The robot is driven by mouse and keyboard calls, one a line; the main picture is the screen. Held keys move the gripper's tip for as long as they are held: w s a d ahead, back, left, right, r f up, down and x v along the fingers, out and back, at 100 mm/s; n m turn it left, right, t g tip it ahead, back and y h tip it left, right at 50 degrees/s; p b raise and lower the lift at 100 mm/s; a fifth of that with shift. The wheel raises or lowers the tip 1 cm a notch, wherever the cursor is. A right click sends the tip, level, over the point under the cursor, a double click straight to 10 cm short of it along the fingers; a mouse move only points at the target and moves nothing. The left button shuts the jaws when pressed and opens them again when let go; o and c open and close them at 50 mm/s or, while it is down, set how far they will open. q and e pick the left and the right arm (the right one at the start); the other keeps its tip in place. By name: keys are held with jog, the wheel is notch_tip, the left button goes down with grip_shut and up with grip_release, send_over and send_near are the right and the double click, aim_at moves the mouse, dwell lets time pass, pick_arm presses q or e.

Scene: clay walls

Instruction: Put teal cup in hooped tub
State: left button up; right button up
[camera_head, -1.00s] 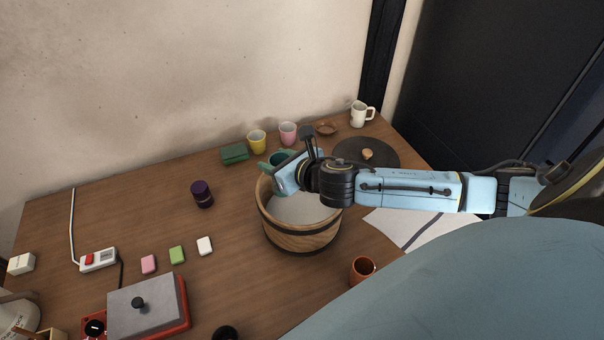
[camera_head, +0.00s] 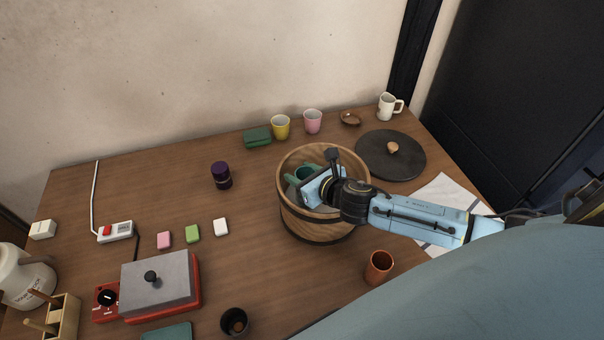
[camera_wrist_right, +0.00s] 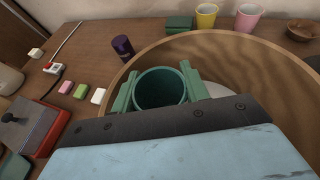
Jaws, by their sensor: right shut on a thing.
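The hooped tub (camera_head: 322,228) is a round wooden tub with dark bands on the table; its rim also shows in the right wrist view (camera_wrist_right: 222,45). The teal cup (camera_head: 306,172) is inside the tub's mouth, within the rim. In the right wrist view the teal cup (camera_wrist_right: 160,88) is upright with its opening towards me. My right gripper (camera_head: 302,179) is shut on the cup, with a finger on each side of it. I cannot tell whether the cup touches the tub's floor. My left gripper does not show.
A round dark lid (camera_head: 390,160) with a knob lies right of the tub. An orange-brown cup (camera_head: 379,267) stands in front. Yellow (camera_head: 281,127) and pink (camera_head: 313,121) cups stand behind, beside a green box (camera_head: 257,137). A purple jar (camera_head: 221,176) stands left.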

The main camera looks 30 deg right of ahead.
jog(key=shift+f+b, duration=0.35)
jog(key=shift+f, duration=0.25)
jog(key=o, duration=0.8)
jog(key=shift+r, duration=0.1)
jog(key=shift+r+p, duration=0.35)
jog(key=shift+r, duration=0.05)
jog(key=p+v, duration=0.1)
jog(key=v, duration=1.1)
jog(key=shift+r, duration=0.15)
